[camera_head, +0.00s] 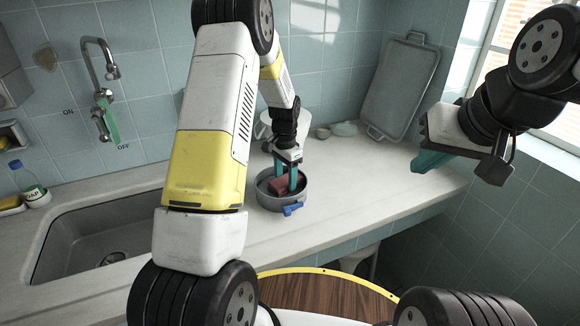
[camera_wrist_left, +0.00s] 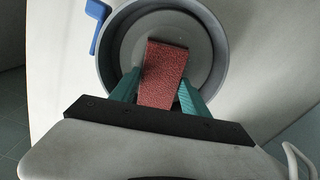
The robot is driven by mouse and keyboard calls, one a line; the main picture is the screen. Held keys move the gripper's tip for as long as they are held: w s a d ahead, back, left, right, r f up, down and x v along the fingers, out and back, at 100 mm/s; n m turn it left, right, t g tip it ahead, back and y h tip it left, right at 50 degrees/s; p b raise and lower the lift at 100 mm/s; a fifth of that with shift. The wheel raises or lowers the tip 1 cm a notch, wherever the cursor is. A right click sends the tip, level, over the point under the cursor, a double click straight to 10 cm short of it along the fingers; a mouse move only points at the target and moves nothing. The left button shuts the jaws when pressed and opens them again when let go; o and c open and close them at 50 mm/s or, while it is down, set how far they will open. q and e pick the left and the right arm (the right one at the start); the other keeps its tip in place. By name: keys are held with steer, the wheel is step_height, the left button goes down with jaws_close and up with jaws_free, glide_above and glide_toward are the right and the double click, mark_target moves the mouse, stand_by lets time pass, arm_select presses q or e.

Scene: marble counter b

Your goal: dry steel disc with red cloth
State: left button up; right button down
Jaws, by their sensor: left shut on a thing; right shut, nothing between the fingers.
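A round grey steel dish (camera_head: 283,205) with a blue handle (camera_head: 293,209) stands on the counter, below my left gripper. In the left wrist view a paler round steel disc (camera_wrist_left: 200,45) shows inside its rim (camera_wrist_left: 222,70). The red cloth (camera_head: 279,187) is a folded block inside the rim; it also shows in the left wrist view (camera_wrist_left: 165,75). My left gripper (camera_head: 291,182) points down, its teal fingers shut on the cloth. The cloth hides part of the disc, and I cannot tell whether they touch. My right gripper (camera_head: 430,160) is shut and empty, raised at the right.
A sink (camera_head: 110,232) with a tap (camera_head: 105,95) is at the left, with a soap bottle (camera_head: 28,182) beside it. A grey tray (camera_head: 402,90) leans on the back wall. Small dishes (camera_head: 345,129) stand behind the work area. The counter right of the dish is clear.

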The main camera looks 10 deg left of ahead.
mark_target(275, 184)
arm_select(q)
steer(key=shift+a, duration=0.15)
steer(key=shift+s+a+f, duration=0.2)
steer(key=shift+s+a, duration=0.95)
steer(key=shift+a, duration=0.25)
steer(key=shift+w+r, duration=0.1)
steer(key=shift+r, duration=3)
steer(key=shift+r, duration=0.1)
steer(key=shift+r, duration=1.45)
